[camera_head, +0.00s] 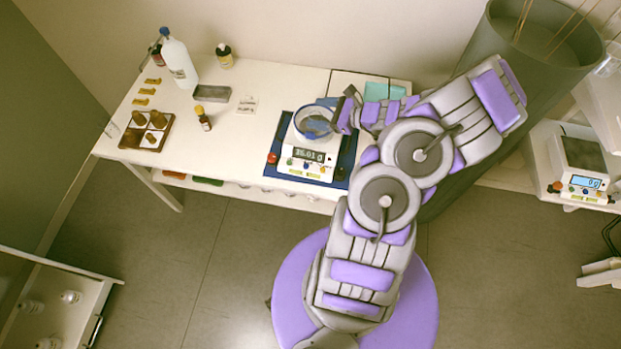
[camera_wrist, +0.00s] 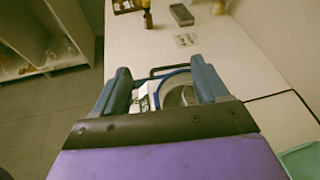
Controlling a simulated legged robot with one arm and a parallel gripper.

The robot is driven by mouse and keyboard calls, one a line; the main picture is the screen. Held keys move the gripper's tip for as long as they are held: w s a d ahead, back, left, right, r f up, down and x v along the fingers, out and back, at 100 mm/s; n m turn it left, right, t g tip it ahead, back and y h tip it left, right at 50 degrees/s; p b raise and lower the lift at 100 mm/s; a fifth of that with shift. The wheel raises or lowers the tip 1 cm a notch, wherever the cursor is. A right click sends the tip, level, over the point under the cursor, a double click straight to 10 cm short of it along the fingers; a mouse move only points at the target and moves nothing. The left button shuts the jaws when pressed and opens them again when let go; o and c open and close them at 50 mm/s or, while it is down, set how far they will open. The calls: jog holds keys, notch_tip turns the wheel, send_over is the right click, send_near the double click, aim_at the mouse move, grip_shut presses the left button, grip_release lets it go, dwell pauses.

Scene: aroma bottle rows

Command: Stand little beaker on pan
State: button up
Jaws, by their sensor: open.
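The balance (camera_head: 306,165) stands on a blue mat (camera_head: 272,160) at the table's right part, its lit display reading about 36 g.
Left on the table (camera_head: 252,88) are a white wash bottle (camera_head: 179,62), brown bottles, a grey block (camera_head: 212,93) and a wooden tray (camera_head: 126,138) with brown pieces. Teal items (camera_head: 376,91) lie behind my arm. A tall grey bin (camera_head: 480,90) stands close right of it.

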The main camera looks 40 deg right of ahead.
jog(key=a+r+n+g+y, duration=0.2)
jog(key=a+r+n+g, duration=0.2)
jog(key=a+r+n, duration=0.5)
jog(key=a+r+n+g+y, duration=0.3)
jog(key=a+r+n+g, duration=0.1)
jog(key=a, duration=1)
jog(key=s+a+r+n+g+h, duration=0.3)
jog(key=s+a+r+n+g, duration=0.15)
jog(key=s+a+n, duration=0.55)
jog(key=s+d+r+n+h, duration=0.1)
jog(key=s+h, duration=0.3)
jog(key=s, duration=0.4)
jog(key=s+d+r+n+g+h, duration=0.1)
jog(key=s+d+n+h, duration=0.3)
jog(key=s, duration=0.5)
jog(key=shift+d+r+n, duration=0.3)
jog(key=shift+r, duration=0.1)
jog(key=shift+f+g, duration=0.1)
jog(key=shift+g, duration=0.15)
jog(key=shift+d+f, duration=0.1)
jog(key=shift+f, duration=0.05)
